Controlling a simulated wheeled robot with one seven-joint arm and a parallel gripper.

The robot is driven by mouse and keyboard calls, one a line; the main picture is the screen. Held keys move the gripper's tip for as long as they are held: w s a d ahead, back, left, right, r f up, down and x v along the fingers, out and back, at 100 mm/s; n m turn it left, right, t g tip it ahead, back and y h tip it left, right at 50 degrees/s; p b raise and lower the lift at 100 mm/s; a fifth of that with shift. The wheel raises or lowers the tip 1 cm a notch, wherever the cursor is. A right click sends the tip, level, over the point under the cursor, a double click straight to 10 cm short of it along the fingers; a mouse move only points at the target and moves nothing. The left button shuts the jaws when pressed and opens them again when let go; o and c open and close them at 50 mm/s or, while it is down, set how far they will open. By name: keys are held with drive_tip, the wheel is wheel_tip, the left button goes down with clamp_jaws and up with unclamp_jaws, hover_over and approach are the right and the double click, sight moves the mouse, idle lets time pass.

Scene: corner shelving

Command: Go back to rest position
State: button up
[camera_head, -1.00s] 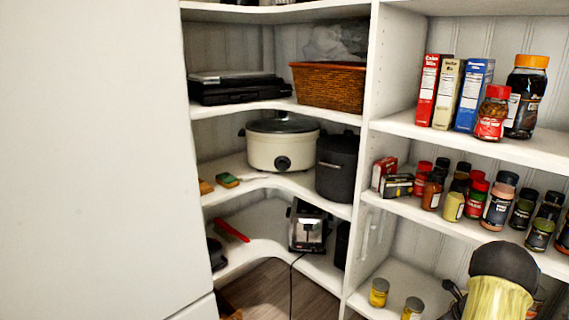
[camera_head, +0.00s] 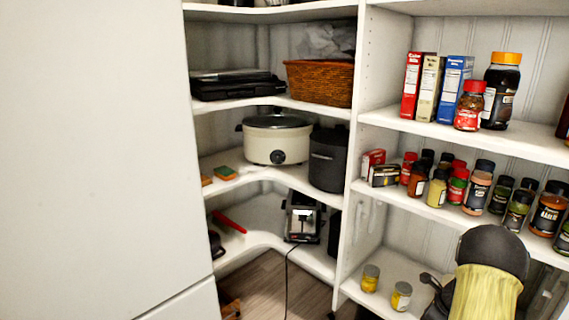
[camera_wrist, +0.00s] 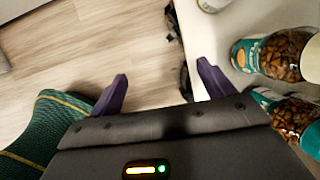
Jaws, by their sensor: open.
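My gripper (camera_wrist: 161,88) shows in the wrist view with its two purple fingers spread wide apart. Nothing is between the fingers; wooden floor and a pale shelf edge show beyond them. In the head view, a dark rounded part with a pale yellow section stands at the lower right in front of the shelves and looks like my own arm. My fingertips cannot be made out there.
Jars with teal labels (camera_wrist: 262,55) stand close to the right finger in the wrist view. A green woven thing (camera_wrist: 45,135) is at its left. Open floor (camera_head: 262,290) lies below.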

drive_tip(key=s+a+r+n+g, duration=0.1)
drive_tip(key=s+a+r+n, duration=0.1)
drive_tip(key=a+r+n, duration=0.55)
drive_tip(key=s+a+r+n+g, duration=0.1)
drive_tip(key=s+a+r+n, duration=0.3)
drive_tip(key=a, duration=0.6)
drive_tip(key=s+a+r+n+h, duration=0.2)
drive_tip(key=s+a+r+n, duration=0.2)
drive_tip(key=s+a+n, duration=1.1)
drive_tip(key=w+d+r+n+p, duration=0.1)
drive_tip(key=r+p, duration=1.3)
drive_tip(key=w+d+r+p, duration=0.1)
drive_tip(key=w+r+p, duration=0.1)
drive_tip(key=r+p, duration=1.3)
drive_tip(key=shift+r+n+t, duration=0.3)
drive_tip(key=shift+n, duration=0.05)
drive_tip(key=shift+d, duration=0.1)
drive_tip(key=shift+c, duration=0.2)
